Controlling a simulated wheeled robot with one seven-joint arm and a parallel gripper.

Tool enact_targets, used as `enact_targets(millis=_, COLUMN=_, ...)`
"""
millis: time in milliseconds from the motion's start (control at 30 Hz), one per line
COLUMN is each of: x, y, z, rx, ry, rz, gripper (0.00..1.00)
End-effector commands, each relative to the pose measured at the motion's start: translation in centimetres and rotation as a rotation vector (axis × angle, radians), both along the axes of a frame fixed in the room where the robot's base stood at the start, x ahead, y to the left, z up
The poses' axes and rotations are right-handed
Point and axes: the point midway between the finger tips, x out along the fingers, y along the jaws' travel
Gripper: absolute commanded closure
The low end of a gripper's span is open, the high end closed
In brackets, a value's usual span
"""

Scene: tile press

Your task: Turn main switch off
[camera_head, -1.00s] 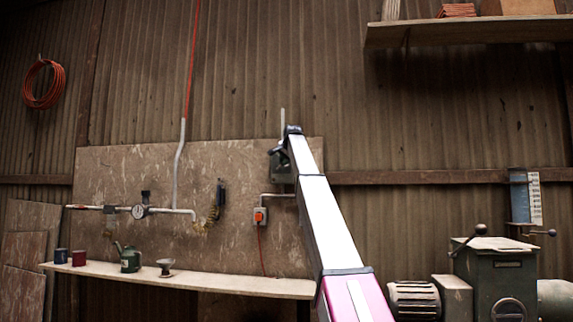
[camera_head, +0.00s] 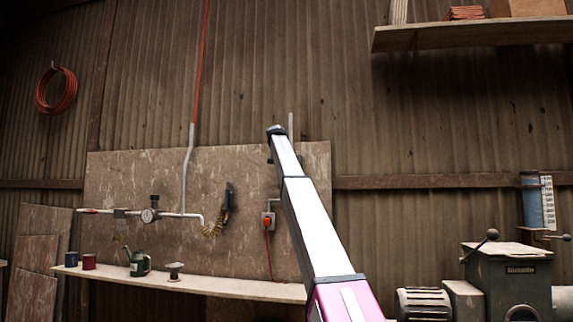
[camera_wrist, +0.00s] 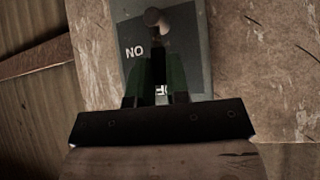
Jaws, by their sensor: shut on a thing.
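The main switch is a grey-green plate (camera_wrist: 195,40) on the wall board in the wrist view. It bears the letters "NO", seen upside down, and a second marking partly hidden by my gripper. A dark lever (camera_wrist: 157,66) stands out from the plate, with a brown round knob (camera_wrist: 153,18) near its upper end in the picture. My gripper (camera_wrist: 160,88) has a green finger on each side of the lever and is shut on it. In the head view my arm's end covers most of the switch, so the lever's angle cannot be told there.
A narrow shelf (camera_head: 220,286) below carries mugs and a green can. A grey machine (camera_head: 508,275) stands at the lower right.

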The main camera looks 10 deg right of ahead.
Motion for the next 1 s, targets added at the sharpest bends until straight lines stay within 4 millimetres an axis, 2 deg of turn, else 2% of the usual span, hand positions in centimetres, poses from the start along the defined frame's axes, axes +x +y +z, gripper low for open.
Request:
enact_targets(millis=533, x=-0.01, y=0.14, z=-0.15, rx=-0.020, ry=0.009, rz=0.001, gripper=1.00)
enact_targets(millis=567, x=-0.01, y=0.14, z=-0.15, rx=-0.020, ry=0.009, rz=0.001, gripper=0.74)
enact_targets(millis=600, x=-0.01, y=0.14, z=-0.13, rx=-0.020, ry=0.009, rz=0.001, gripper=0.61)
enact_targets(millis=633, x=0.00, y=0.15, z=-0.13, rx=-0.020, ry=0.009, rz=0.001, gripper=0.59)
enact_targets(millis=1000, x=-0.15, y=0.23, z=0.14, rx=-0.020, ry=0.007, rz=0.001, gripper=0.59)
